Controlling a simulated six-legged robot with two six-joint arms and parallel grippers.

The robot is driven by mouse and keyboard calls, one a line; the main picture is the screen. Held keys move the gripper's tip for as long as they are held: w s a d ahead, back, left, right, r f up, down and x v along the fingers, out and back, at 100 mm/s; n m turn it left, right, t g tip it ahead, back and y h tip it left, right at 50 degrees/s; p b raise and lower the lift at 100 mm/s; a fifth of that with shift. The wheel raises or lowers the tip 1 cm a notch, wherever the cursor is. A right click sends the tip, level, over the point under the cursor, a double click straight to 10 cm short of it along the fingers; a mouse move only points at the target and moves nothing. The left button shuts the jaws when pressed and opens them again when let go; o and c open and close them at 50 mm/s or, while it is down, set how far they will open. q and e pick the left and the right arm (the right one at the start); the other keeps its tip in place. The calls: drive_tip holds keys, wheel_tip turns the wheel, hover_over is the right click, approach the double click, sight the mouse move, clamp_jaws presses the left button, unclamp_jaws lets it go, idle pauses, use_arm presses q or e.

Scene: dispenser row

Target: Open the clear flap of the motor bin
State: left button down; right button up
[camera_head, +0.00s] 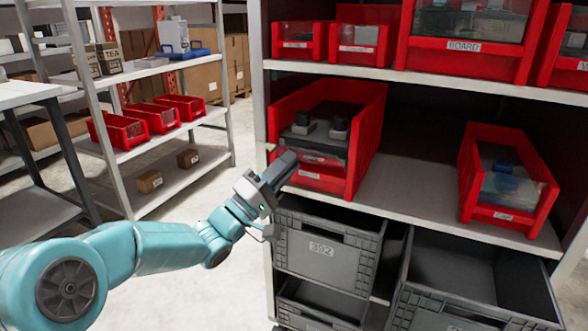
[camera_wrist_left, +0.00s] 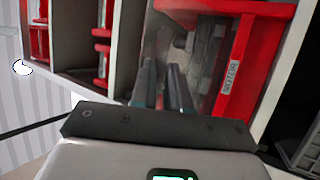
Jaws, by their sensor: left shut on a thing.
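The motor bin (camera_head: 367,130) is a red bin on the middle shelf, holding dark and grey parts. Its MOTOR label (camera_wrist_left: 231,77) reads sideways in the left wrist view. The clear flap (camera_head: 322,157) spans the bin's front above the low red label strip; it also shows as a see-through panel in the left wrist view (camera_wrist_left: 205,50). How far it is tilted is hard to tell. My left gripper (camera_head: 286,162) is at the flap's left end, with its fingers (camera_wrist_left: 164,88) shut on the flap's edge. The exact contact is partly hidden. My right gripper is not in view.
Another red bin (camera_head: 548,190) stands to the right on bare shelf. Red bins, one labelled BOARD (camera_head: 463,46), line the shelf above. Grey crates (camera_head: 322,250) sit below. A side rack (camera_head: 160,180) stands at left, with open floor before it.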

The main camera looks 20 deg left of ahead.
use_arm(q)
wheel_tip(320, 180, down, 4)
drive_tip(key=shift+f+b, duration=0.2)
drive_tip(key=shift+b, duration=0.65)
drive_tip(key=c, duration=1.5)
unclamp_jaws()
drive_tip(key=shift+s+r+y, duration=0.15)
drive_tip(key=shift+r+y, duration=0.05)
drive_tip(key=shift+y, duration=0.1)
drive_tip(key=o, duration=0.3)
drive_tip(key=shift+o, duration=0.2)
drive_tip(key=s+a+f+b, duration=0.2)
drive_tip(key=a+f, duration=0.1)
drive_tip(key=f, duration=0.5)
drive_tip(key=s+a+f+b, duration=0.2)
drive_tip(key=a+f, duration=0.2)
drive_tip(key=f, duration=0.4)
drive_tip(key=shift+s+a+f+b, duration=0.2)
drive_tip(key=shift+s+f+b, duration=0.05)
drive_tip(key=shift+b, duration=0.05)
